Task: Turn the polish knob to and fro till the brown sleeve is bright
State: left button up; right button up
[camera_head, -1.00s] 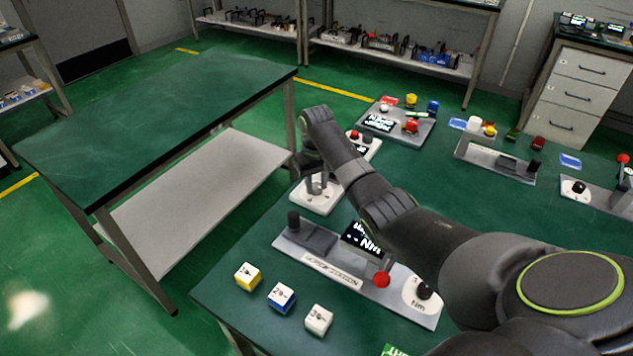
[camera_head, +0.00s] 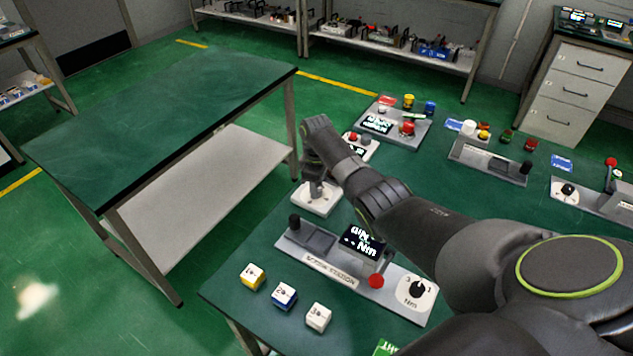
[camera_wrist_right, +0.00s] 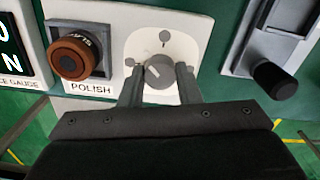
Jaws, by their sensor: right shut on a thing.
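The grey polish knob (camera_wrist_right: 159,71) sits on a white plate (camera_wrist_right: 190,31) in the right wrist view, its pale pointer line tilted to the upper left. My right gripper (camera_wrist_right: 159,78) is shut on the knob, one finger on each side. In the head view my right gripper (camera_head: 316,188) is down at the same white plate (camera_head: 312,206), which hides the knob. The brown sleeve (camera_wrist_right: 74,55) is on a dark round part left of the plate, above the POLISH label (camera_wrist_right: 90,88). Its colour is a dull reddish brown. I cannot make the sleeve out in the head view. My left gripper is not in view.
A torque station (camera_head: 330,268) with a red-tipped lever (camera_head: 376,281) is close in front of the arm. Yellow (camera_head: 253,276), blue (camera_head: 284,295) and white (camera_head: 318,317) blocks lie near the table edge. In the wrist view a grey fixture with a black knob (camera_wrist_right: 274,80) is at right.

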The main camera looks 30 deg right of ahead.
jog(key=shift+w+r+n+p, duration=0.15)
jog(key=shift+n+p, duration=0.2)
jog(key=shift+n, duration=1.25)
jog(key=o, duration=1)
jog(key=shift+c, duration=0.2)
notch_tip(320, 180, up, 17)
jog(key=shift+r+b, duration=0.15)
jog(key=shift+b, duration=0.2)
